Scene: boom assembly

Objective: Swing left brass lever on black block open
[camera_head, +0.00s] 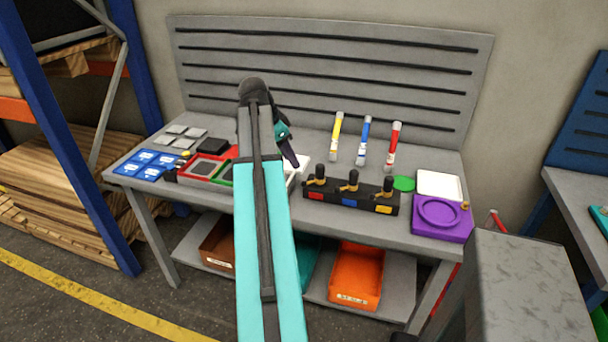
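A black block (350,199) lies on the front part of the grey workbench, with red, blue and yellow labels on its front. Three brass levers with dark tops stand in a row on it. The left brass lever (319,177) is above the red label. The middle lever (349,184) and right lever (384,187) are beside it. My teal arm hides part of the bench. The fingers are too small to tell open from shut.
Yellow, blue and red tubes (364,141) stand behind the block. A purple tray (442,219) and a green disc (403,184) are at its right. Small trays and blue cards (147,164) cover the bench's left. A slotted grey panel (330,80) rises behind.

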